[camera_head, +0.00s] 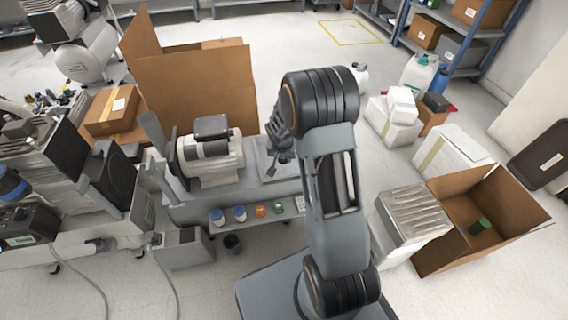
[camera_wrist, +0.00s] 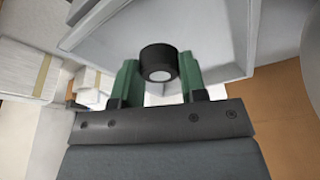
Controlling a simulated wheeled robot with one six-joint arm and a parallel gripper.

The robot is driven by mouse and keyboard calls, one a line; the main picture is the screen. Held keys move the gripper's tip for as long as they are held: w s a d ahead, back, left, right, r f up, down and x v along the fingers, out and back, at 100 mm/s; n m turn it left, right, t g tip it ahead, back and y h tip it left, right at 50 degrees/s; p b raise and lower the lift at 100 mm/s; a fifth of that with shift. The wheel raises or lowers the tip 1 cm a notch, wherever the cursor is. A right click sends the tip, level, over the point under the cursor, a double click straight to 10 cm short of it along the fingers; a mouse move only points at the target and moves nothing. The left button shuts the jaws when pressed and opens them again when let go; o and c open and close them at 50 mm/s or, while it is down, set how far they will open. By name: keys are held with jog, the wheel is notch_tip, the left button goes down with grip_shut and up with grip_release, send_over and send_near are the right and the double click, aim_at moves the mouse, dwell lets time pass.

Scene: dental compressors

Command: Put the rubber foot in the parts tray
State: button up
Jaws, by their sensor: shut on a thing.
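The rubber foot (camera_wrist: 158,60) is a short black cylinder with a pale round end, seen in the wrist view. My gripper (camera_wrist: 158,82) is shut on it, with a green finger on either side. In the head view my gripper (camera_head: 280,152) is small, dark and partly behind my arm, and the foot cannot be made out. A grey, raised-edge surface (camera_wrist: 222,42) that looks like the parts tray lies behind the foot in the wrist view. In the head view a grey tray-like surface (camera_head: 262,172) lies below my gripper, partly hidden by my arm. The foot's height above it is unclear.
A cream compressor motor (camera_head: 212,160) stands left of my gripper on the grey bench. Several small coloured-lid jars (camera_head: 239,213) line its front shelf. An open cardboard box (camera_head: 455,235) stands right of my arm, and a tall open carton (camera_head: 195,85) stands behind the bench.

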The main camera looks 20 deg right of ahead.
aim_at(284, 166)
jog(key=shift+w+d+f, duration=0.15)
jog(key=shift+f, duration=0.1)
jog(key=b+x, duration=0.2)
jog(key=x, duration=0.2)
jog(key=shift+r, duration=0.15)
jog(key=o, duration=0.9)
